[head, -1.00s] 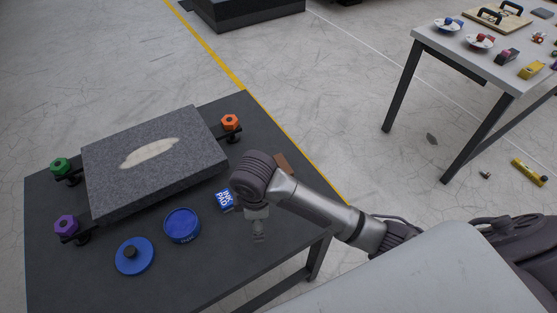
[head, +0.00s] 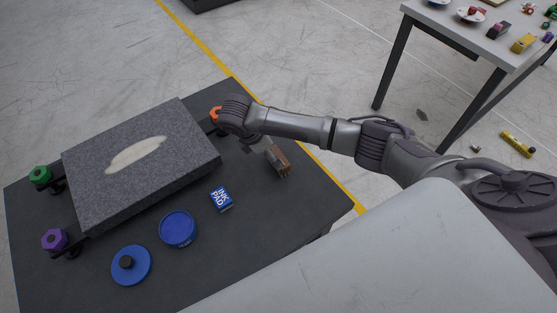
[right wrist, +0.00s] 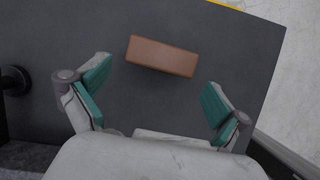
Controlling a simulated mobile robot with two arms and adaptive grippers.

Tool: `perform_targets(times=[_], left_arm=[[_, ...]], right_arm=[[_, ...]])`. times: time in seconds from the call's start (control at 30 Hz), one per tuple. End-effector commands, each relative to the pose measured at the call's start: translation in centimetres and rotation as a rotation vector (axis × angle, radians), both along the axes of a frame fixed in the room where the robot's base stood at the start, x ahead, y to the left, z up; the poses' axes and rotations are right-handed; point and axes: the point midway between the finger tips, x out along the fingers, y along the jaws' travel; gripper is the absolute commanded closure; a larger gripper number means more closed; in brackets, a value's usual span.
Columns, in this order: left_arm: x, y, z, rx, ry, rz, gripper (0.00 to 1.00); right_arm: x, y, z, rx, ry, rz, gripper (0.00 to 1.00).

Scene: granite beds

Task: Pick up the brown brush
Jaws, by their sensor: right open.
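The brown brush (head: 279,160) lies on the dark table near its right edge in the head view. In the right wrist view the brush (right wrist: 162,56) shows as a brown block, slightly tilted, lying beyond the fingertips. My right gripper (right wrist: 152,95) is open and empty, with its two teal-padded fingers spread to either side below the brush. In the head view my right gripper (head: 249,146) is over the table, just left of the brush, and partly hidden by its own wrist. My left gripper is not in view.
A granite slab (head: 190,160) fills the table's left part, with green (head: 40,175), purple (head: 54,239) and orange (head: 215,114) knobs around it. An ink pad box (head: 221,199), a blue tin (head: 178,229) and a blue lid (head: 131,266) lie in front. Another table (head: 455,32) stands at upper right.

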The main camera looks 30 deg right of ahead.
Motion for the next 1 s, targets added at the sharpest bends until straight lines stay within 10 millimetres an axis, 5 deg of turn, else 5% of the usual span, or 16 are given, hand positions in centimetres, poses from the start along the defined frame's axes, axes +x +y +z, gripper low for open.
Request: perform_targets(times=[0.4, 0.7, 1.0], left_arm=[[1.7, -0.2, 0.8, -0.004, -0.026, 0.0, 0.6], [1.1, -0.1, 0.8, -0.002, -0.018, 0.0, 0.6], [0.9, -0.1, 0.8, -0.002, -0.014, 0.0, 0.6]], right_arm=[[-0.1, -2.5, -4.2, -0.001, 0.0, -0.001, 0.0], [-0.1, -2.7, -4.8, 0.0, -0.001, 0.002, 0.0], [-0.1, -2.7, -4.7, 0.0, -0.002, 0.001, 0.42]])
